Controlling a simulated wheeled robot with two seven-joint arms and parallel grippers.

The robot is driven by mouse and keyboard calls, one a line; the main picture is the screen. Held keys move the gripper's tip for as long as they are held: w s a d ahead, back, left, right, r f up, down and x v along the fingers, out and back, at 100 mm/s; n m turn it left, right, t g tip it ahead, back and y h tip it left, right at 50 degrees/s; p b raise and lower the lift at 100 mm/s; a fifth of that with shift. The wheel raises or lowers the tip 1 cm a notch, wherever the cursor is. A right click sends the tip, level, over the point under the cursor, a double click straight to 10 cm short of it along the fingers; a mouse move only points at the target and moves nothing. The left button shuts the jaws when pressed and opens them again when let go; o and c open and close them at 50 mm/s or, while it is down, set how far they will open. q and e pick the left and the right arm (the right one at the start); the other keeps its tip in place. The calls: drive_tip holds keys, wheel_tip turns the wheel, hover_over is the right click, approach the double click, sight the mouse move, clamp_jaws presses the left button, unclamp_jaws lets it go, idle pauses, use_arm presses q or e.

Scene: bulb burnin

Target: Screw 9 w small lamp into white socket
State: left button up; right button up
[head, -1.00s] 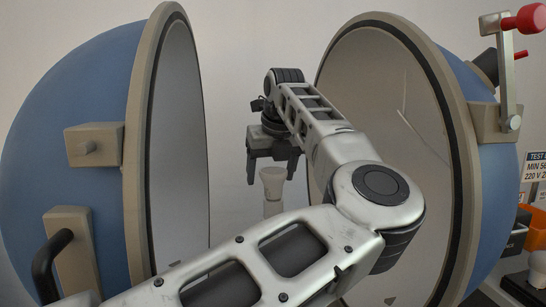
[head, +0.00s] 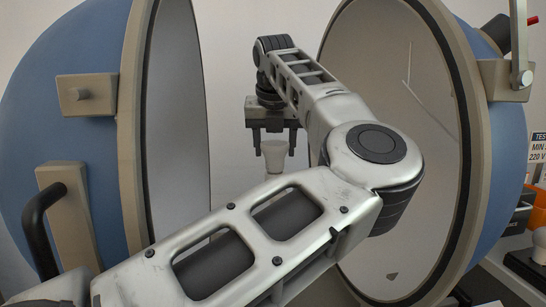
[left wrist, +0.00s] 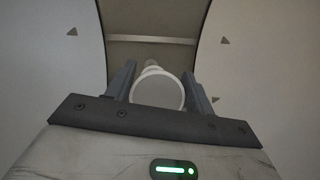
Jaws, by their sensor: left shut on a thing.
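A small white lamp (head: 274,156) stands upright in the head view, wide at the top and narrowing downward. My left gripper (head: 274,148) points down from above, its two dark fingers on either side of the lamp's wide top. In the left wrist view the lamp's round pale face (left wrist: 158,93) sits between the fingers, which are shut on it. A pale narrower part (left wrist: 151,69) shows beyond the face; I cannot tell whether it is lamp base or socket. My left arm hides what lies below the lamp in the head view. My right gripper is not in view.
Blue hemispheres with pale inner faces stand open on the left (head: 75,130) and right (head: 505,175), leaving a gap around the gripper. The left one has a black handle (head: 38,222). An orange bin (head: 541,210) stands at the far right.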

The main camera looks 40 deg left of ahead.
use_arm(q)
drive_tip(key=o, duration=1.1)
drive_tip(key=shift+s+d+p, duration=0.1)
drive_tip(key=shift+s+p, duration=0.05)
drive_tip(key=shift+p, duration=0.4)
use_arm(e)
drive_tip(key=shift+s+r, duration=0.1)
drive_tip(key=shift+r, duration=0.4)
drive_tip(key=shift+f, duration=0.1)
use_arm(q)
drive_tip(key=shift+r, duration=0.1)
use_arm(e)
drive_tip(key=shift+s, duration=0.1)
use_arm(q)
drive_tip(key=shift+s+d+r, duration=0.1)
drive_tip(key=shift+r, duration=0.25)
drive_tip(key=p+v, duration=0.1)
drive_tip(key=v, duration=1.4)
drive_tip(key=shift+p, duration=0.35)
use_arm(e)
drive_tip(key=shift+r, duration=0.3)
